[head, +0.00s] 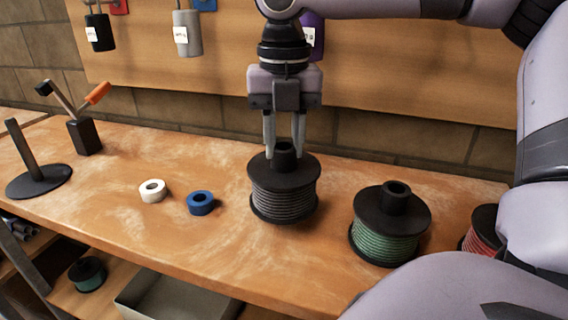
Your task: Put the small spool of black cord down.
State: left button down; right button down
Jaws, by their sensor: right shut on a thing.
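The small spool of black cord (284,202) is upright at the middle of the wooden bench (130,240), with dark flanges and dark grey cord windings. My right gripper (285,150) comes down from above and is shut on the hub at the top of this spool. The spool looks to be at or very near the bench top; I cannot tell whether its bottom flange touches. My left gripper is not in view.
A green cord spool (388,238) and a red cord spool (480,230) stand to the right. A blue tape roll (201,203) and a white tape roll (153,190) lie to the left. A tool holder (84,136) and a round-based stand (40,182) are farther left.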

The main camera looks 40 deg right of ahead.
aim_at(284, 161)
jog(key=shift+f, duration=1.9)
jog(key=shift+f+b, duration=0.1)
jog(key=shift+b, duration=0.25)
jog(key=c, duration=0.8)
grip_release()
notch_tip(284, 161, up, 12)
jog(key=p, duration=0.2)
